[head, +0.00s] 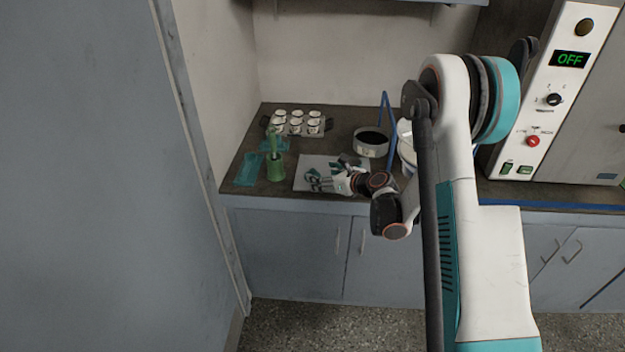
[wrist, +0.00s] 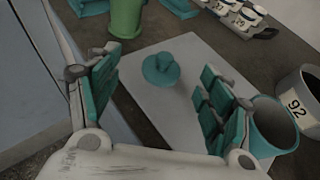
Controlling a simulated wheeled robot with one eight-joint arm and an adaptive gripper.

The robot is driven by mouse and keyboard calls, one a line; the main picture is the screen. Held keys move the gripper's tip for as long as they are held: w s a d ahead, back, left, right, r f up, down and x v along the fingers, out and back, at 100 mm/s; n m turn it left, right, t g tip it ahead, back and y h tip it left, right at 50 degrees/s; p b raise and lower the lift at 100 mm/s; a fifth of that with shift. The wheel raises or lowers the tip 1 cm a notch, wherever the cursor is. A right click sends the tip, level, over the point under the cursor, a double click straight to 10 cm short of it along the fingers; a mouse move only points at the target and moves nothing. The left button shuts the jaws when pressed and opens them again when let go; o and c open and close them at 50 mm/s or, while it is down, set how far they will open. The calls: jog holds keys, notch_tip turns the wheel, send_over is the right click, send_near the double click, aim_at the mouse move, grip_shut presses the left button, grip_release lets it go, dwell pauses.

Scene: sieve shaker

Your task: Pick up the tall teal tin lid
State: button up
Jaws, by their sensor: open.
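The teal lid (wrist: 161,70), a round disc with a raised knob, lies on a pale grey mat (wrist: 185,50) in the wrist view. My gripper (wrist: 160,88) is open, with its teal-padded fingers spread left and right, the lid showing between and beyond them. Nothing is held, and I see no contact with the lid. In the head view my gripper (head: 322,181) is low over the mat (head: 306,162), and I cannot make out the lid there. An open teal tin (wrist: 275,127) stands beside the right finger.
A green container (wrist: 126,18) stands beyond the mat, left of centre. A round pan labelled 92 (wrist: 298,104) is at the right. A blue stand (head: 388,120) rises right of the mat. The counter's front edge is close.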

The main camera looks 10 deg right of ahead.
aim_at(315, 172)
jog(key=shift+x, duration=1.1)
jog(key=b+x, duration=0.1)
jog(key=x, duration=0.2)
jog(key=b+x, duration=0.1)
jog(key=x, duration=0.1)
jog(key=shift+w+d+f+b, duration=0.1)
jog(key=shift+w+d+b, duration=0.1)
jog(key=shift+d+b, duration=0.15)
jog(key=c, duration=1)
